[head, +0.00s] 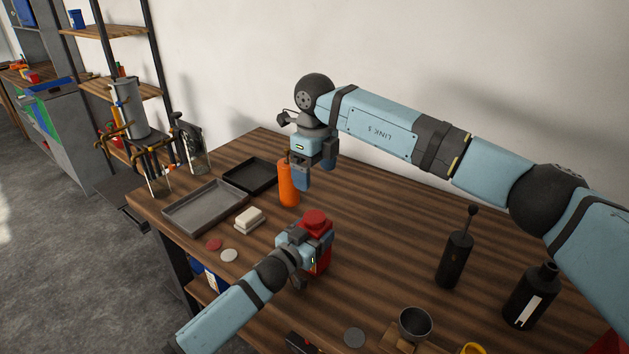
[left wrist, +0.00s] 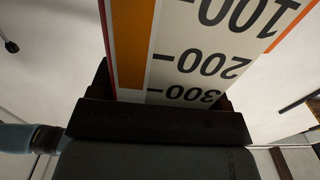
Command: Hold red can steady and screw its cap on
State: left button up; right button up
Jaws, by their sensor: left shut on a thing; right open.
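The red can (head: 322,262) stands on the wooden table, partly hidden by my left gripper (head: 308,245). That gripper is shut on its upper part. A round red cap (head: 315,218) shows at the top of the can; I cannot tell how tightly it sits. In the left wrist view, a white face with an orange stripe and a printed number scale (left wrist: 200,50) fills the space between the jaws. My right gripper (head: 314,168) is open, above the table and behind the can, pointing down. It appears close to an orange bottle, and I see nothing held in it.
The orange bottle (head: 288,186) stands behind the can. Trays (head: 205,206), a white block (head: 249,218), and red (head: 213,244) and pale discs (head: 229,255) lie left. Dark bottles (head: 455,258) stand right; a metal cup (head: 415,322) is in front.

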pick_arm(q)
jog(key=o, duration=1.8)
jog(key=shift+s, duration=0.1)
jog(key=v, duration=1.3)
jog(key=shift+s+a+b, duration=0.2)
jog(key=shift+s+b, duration=0.05)
jog(key=shift+b, duration=0.1)
